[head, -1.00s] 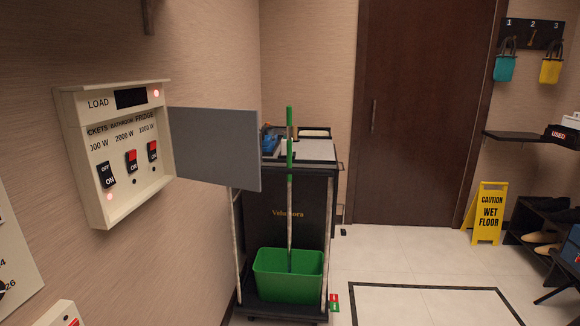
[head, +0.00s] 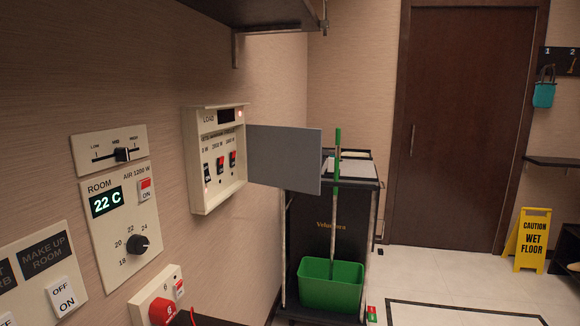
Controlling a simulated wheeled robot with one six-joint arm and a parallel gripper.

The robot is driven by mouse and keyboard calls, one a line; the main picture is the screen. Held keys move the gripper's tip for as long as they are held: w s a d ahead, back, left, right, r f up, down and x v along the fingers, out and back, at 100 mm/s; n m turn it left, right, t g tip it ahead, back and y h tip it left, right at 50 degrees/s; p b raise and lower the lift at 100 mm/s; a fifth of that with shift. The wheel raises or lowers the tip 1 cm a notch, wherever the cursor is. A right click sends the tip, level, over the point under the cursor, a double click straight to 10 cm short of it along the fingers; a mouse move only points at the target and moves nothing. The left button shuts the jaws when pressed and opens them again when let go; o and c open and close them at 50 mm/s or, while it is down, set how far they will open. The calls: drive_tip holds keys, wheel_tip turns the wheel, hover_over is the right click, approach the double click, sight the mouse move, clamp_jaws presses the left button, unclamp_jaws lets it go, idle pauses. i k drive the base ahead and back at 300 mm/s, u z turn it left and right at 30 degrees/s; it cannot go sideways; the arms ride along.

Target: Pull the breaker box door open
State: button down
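The breaker box (head: 214,197) is a cream box on the left wall. Its grey door (head: 284,156) stands wide open, swung out to the right from the box's right edge. Inside show a dark load display with a red light above and several labelled breaker switches (head: 220,164). My gripper is not in the head view. Nothing is seen touching the door.
A dark cart (head: 330,219) with a green bucket (head: 331,286) and a mop stands behind the door. A thermostat panel (head: 123,213), switches and a red-knobbed socket box (head: 160,304) are nearer on the wall. A shelf (head: 250,14) hangs above.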

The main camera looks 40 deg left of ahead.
sight(289, 158)
drive_tip(key=u, duration=0.8)
drive_tip(key=i, duration=0.9)
drive_tip(key=u, duration=0.25)
